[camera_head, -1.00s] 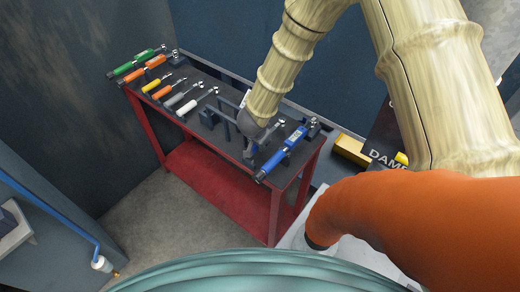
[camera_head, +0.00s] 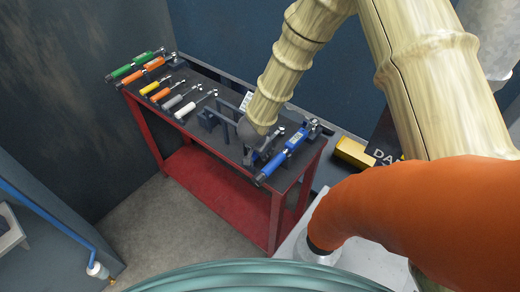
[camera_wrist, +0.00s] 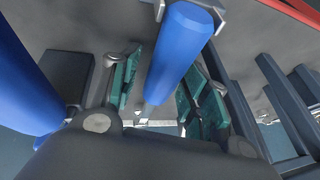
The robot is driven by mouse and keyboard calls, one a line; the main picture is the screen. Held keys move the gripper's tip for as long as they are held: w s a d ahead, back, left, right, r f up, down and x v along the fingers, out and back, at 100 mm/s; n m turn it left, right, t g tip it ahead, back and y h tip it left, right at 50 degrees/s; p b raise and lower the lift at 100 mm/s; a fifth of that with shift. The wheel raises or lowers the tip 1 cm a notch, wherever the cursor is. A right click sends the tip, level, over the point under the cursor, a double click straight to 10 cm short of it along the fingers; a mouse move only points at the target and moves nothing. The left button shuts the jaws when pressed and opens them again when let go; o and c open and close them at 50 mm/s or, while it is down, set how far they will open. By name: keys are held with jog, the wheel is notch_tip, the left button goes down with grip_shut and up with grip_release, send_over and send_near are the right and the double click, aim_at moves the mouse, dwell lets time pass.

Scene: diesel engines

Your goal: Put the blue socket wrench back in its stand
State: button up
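The blue socket wrench has a blue handle and a bright metal head (camera_head: 280,131). It lies at the near right of the tool bench in the head view, partly hidden by my gripper. In the wrist view its blue handle (camera_wrist: 176,50) runs between the two green finger pads of my gripper (camera_wrist: 165,80). A strip of bench shows between the left pad and the handle, so the fingers look open around it. Dark stand posts (camera_head: 222,120) rise beside my gripper. Whether the wrench rests fully in its stand is hidden.
A larger blue wrench (camera_head: 285,155) lies close to the right; it fills the left edge of the wrist view (camera_wrist: 30,85). Green (camera_head: 132,67), orange, yellow, grey and white-handled tools line the bench's left. A yellow box (camera_head: 352,153) stands behind at right.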

jog(key=shift+r, duration=0.1)
jog(key=d+b+v, duration=0.1)
jog(key=v, duration=1.1)
jog(key=shift+a, duration=0.45)
